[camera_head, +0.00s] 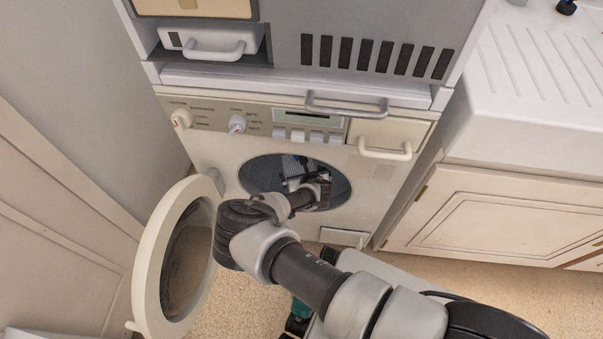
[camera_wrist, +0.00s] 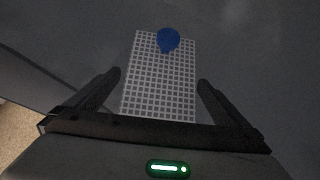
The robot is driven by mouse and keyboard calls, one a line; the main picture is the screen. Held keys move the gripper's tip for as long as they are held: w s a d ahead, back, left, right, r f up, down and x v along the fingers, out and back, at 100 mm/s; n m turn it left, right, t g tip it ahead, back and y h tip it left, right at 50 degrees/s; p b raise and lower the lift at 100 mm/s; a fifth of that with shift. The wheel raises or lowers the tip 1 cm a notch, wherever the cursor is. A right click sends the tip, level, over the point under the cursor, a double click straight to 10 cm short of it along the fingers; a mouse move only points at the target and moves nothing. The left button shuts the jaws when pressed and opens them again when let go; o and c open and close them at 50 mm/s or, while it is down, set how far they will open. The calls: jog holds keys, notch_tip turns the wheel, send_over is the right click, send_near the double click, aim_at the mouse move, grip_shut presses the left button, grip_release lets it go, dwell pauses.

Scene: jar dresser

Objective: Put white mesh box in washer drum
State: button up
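The white mesh box (camera_wrist: 158,85) lies inside the washer drum (camera_wrist: 245,55), in front of my gripper in the wrist view. In the head view part of its pale grid (camera_head: 288,164) shows through the round drum opening (camera_head: 258,183). My gripper (camera_wrist: 160,78) is inside the drum, with its fingers spread wide on either side of the box. A narrow dark gap shows between the box and each fingertip. The near end of the box is hidden behind the gripper body. In the head view my wrist covers much of the opening.
The round washer door (camera_head: 146,264) hangs open to the left of the opening. A blue rounded object (camera_wrist: 168,39) shows at the far end of the box; whether it is in or behind it is unclear. A white cabinet (camera_head: 500,215) stands at right.

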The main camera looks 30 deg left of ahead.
jog(key=shift+r, duration=0.1)
jog(key=p+v, duration=0.1)
jog(key=v, duration=0.2)
jog(key=p+v, duration=0.2)
jog(key=v, duration=0.2)
jog(key=shift+w+a+r, duration=0.1)
jog(key=shift+r, duration=0.3)
jog(key=shift+s+d+r, duration=0.25)
jog(key=shift+s, duration=0.05)
